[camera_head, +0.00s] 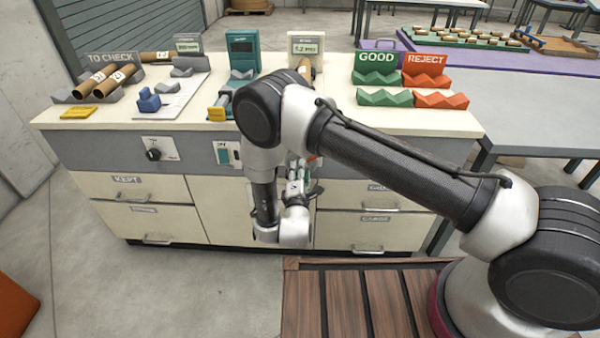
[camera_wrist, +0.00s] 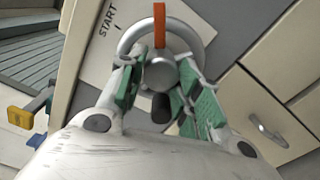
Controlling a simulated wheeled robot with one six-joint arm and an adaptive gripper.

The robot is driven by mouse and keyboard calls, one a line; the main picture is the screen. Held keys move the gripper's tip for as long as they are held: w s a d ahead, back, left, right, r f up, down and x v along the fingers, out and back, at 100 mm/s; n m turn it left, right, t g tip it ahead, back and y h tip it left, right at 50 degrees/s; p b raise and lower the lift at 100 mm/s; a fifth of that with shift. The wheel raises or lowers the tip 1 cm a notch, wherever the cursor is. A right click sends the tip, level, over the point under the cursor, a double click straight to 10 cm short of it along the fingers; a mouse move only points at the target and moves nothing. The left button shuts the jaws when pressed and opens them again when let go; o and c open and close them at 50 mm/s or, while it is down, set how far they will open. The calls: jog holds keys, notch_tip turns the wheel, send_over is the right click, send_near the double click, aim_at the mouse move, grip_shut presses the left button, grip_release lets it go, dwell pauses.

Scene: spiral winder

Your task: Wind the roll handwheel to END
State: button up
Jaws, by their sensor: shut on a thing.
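In the wrist view the roll handwheel (camera_wrist: 203,26) is a grey ring with a silver hub (camera_wrist: 160,74) and an orange pointer (camera_wrist: 159,25) towards the picture's top. A black knob (camera_wrist: 160,108) shows below the hub. The START label (camera_wrist: 103,20) is on the pale plate, left of the pointer; no END mark shows. My gripper (camera_wrist: 160,82) is shut on the handwheel, its green-padded fingers either side of the hub; the exact contact is unclear. In the head view my gripper (camera_head: 299,178) is at the bench front, and my arm hides the handwheel.
The bench front has a black dial (camera_head: 153,155) and a teal switch (camera_head: 223,153) left of my arm. Drawers (camera_head: 370,230) lie below. Cardboard rolls (camera_head: 112,80), a GOOD rack (camera_head: 377,68) and a REJECT rack (camera_head: 425,72) stand on top.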

jog(key=shift+d+n, duration=0.15)
jog(key=shift+n, duration=7.25)
jog(key=shift+d+n, duration=0.1)
jog(key=shift+n, duration=7.3)
jog(key=shift+f, duration=0.1)
jog(key=o, duration=1)
